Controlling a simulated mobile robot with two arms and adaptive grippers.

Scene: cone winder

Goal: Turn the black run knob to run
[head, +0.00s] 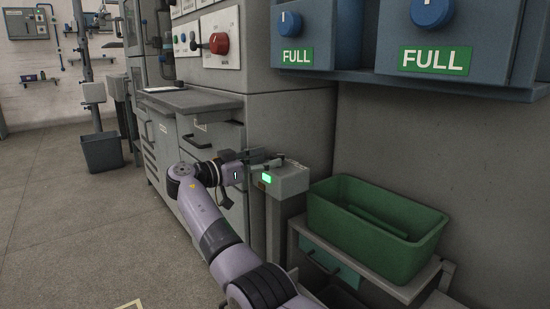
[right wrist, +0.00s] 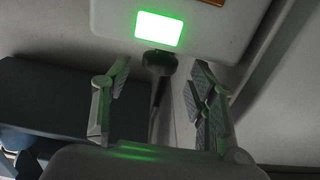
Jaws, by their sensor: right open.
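A grey control box (head: 287,180) with a lit green display (head: 266,179) stands on a post at centre. In the right wrist view the green display (right wrist: 158,28) glows at the top. Just below it is a dark round knob (right wrist: 160,62), which looks like the black run knob; its pointer setting cannot be read. My right gripper (head: 248,172) is close to the box. In the right wrist view its fingers (right wrist: 160,82) are open and spread on either side of the knob, with visible gaps. The knob is hidden in the head view. My left gripper is not in view.
A green bin (head: 334,205) sits on a stand right of the box. Grey cabinets (head: 225,140) rise behind my arm. A panel with a red knob (head: 219,43) and blue knobs (head: 432,11) with FULL labels are above. Floor is free at left.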

